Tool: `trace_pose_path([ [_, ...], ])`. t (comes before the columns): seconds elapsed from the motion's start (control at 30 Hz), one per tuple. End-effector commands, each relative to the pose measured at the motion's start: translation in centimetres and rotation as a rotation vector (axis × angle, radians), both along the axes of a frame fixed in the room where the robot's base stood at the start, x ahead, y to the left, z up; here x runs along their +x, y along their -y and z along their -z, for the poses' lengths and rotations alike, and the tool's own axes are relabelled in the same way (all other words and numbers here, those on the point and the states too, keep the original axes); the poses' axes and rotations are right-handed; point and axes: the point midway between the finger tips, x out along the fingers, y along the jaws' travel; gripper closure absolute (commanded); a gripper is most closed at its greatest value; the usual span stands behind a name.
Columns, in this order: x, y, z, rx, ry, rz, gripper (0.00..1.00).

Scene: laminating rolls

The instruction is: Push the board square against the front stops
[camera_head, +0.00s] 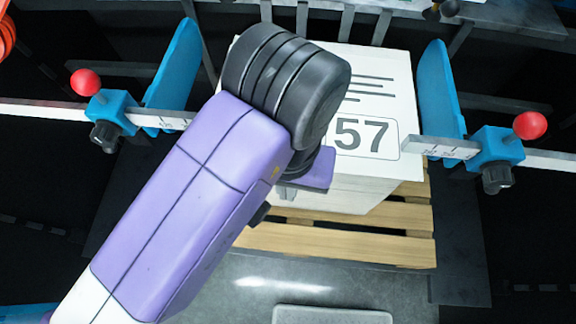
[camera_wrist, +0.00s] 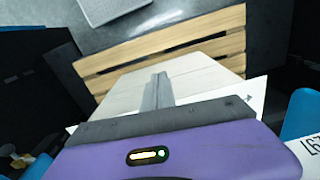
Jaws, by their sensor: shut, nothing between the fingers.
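The white board (camera_head: 385,88), printed with lines and the number 57, lies on top of a pale stack (camera_head: 345,193) on a wooden pallet. Grey upright bars (camera_head: 348,22), which look like the front stops, stand along its far edge; my arm hides part of that edge, so I cannot tell whether it touches them. My gripper (camera_head: 287,192) is at the board's near left side, mostly hidden by my arm. In the wrist view my gripper (camera_wrist: 160,90) is shut and empty, its fingers in front of the stack's pale face (camera_wrist: 195,75). Contact is unclear.
Blue side plates (camera_head: 177,65) (camera_head: 437,90) flank the stack, on ruler bars with red knobs (camera_head: 530,125). The pallet (camera_head: 330,243) extends toward me. The grey floor (camera_head: 250,290) before it is clear except for a light flat panel (camera_head: 330,315).

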Motion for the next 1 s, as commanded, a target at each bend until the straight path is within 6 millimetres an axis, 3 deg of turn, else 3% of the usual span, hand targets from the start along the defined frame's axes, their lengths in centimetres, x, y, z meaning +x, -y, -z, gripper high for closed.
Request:
trace_pose_path([
  [0.13,0.0,0.0,2.9,-0.002,-0.002,-0.001,1.00],
  [0.4,3.4,0.4,2.8,0.000,0.001,0.002,1.00],
  [0.87,4.0,0.5,2.9,0.000,0.001,0.001,1.00],
  [1.0,5.0,0.7,2.7,-0.003,0.003,0.001,1.00],
])
